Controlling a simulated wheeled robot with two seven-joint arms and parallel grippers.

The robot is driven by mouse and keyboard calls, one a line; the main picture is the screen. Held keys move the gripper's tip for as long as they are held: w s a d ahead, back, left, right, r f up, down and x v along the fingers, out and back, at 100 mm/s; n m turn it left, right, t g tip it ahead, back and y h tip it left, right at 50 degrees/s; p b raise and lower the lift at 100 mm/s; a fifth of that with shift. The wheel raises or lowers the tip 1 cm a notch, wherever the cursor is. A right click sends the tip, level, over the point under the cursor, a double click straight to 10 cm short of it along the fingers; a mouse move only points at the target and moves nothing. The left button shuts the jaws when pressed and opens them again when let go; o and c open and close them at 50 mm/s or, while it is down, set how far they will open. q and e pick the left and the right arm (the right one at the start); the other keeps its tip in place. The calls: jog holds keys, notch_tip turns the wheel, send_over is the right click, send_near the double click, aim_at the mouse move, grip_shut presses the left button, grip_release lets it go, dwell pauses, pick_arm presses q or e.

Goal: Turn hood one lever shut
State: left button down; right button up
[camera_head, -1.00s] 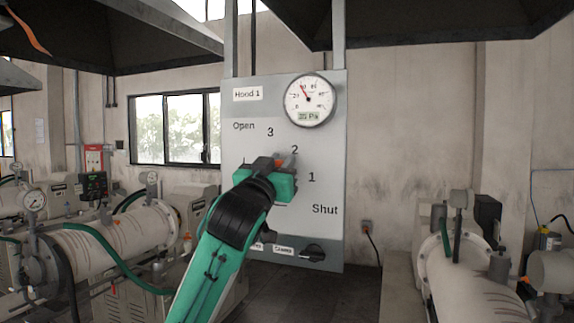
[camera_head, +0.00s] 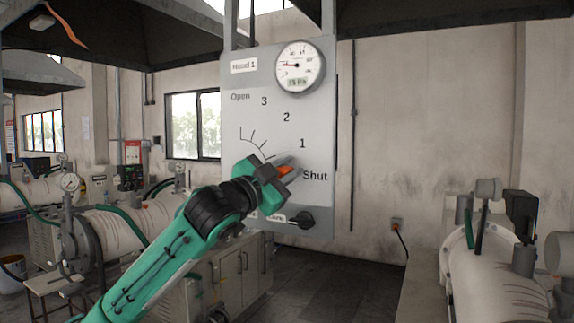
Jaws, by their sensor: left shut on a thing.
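The Hood 1 panel (camera_head: 237,112) is a grey board marked Open, 3, 2, 1 and Shut along a dial arc. My left gripper (camera_head: 276,172) is shut on the hood one lever, at the lower right of the arc. The lever's orange part (camera_head: 286,170) shows at the fingers and points right, close to the Shut mark (camera_head: 315,176) and below the 1. The gripper hides the lever's pivot and most of its length. The round gauge (camera_head: 300,67) above has its red needle to the left, with a low reading. My right gripper is out of view.
A black knob (camera_head: 302,219) sits low on the panel, under the gripper. White mill machines stand at the left (camera_head: 130,226) and right (camera_head: 492,268). Dark hoods hang overhead.

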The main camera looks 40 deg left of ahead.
pick_arm(q)
jog(key=shift+f+m, duration=0.4)
jog(key=shift+f, duration=0.05)
jog(key=shift+f+h, duration=0.15)
jog(key=shift+h, duration=0.25)
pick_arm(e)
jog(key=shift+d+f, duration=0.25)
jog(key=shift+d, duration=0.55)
pick_arm(q)
jog(key=shift+d+f, duration=0.1)
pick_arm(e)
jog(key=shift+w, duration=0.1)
pick_arm(q)
jog(key=c, duration=1.3)
grip_release()
jog(key=shift+o, duration=0.3)
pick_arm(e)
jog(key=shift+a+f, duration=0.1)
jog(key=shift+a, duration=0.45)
